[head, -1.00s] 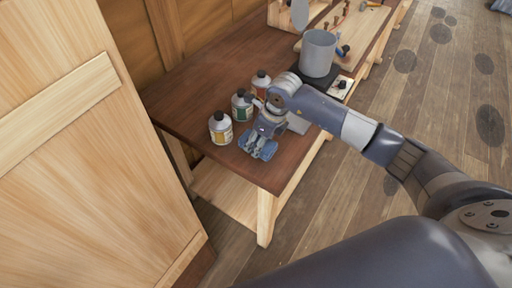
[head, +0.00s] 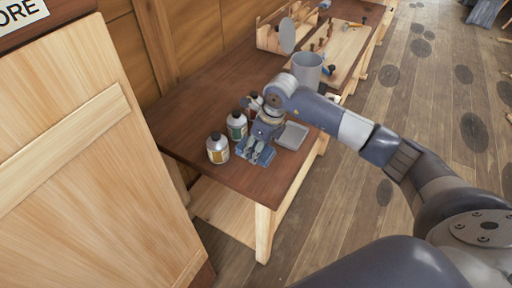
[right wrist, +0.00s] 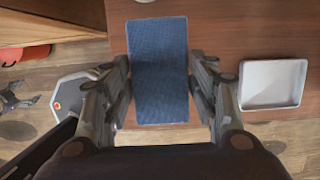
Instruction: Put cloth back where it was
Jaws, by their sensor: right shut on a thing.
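My right gripper (head: 257,150) is shut on a blue cloth (right wrist: 160,75), low over the front of the brown bench top (head: 185,100). In the right wrist view the cloth lies flat between the two fingers (right wrist: 162,95), roughly rectangular. In the head view the gripper partly covers it, with blue showing on both sides. I cannot tell whether the cloth touches the bench. My left gripper is not in view.
A shallow grey tray (head: 292,136) sits right of the gripper; it also shows in the right wrist view (right wrist: 272,105). Bottles with yellow (head: 217,150), green (head: 237,127) and reddish (head: 255,103) labels stand left and behind. A grey pot (head: 307,69) stands farther back.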

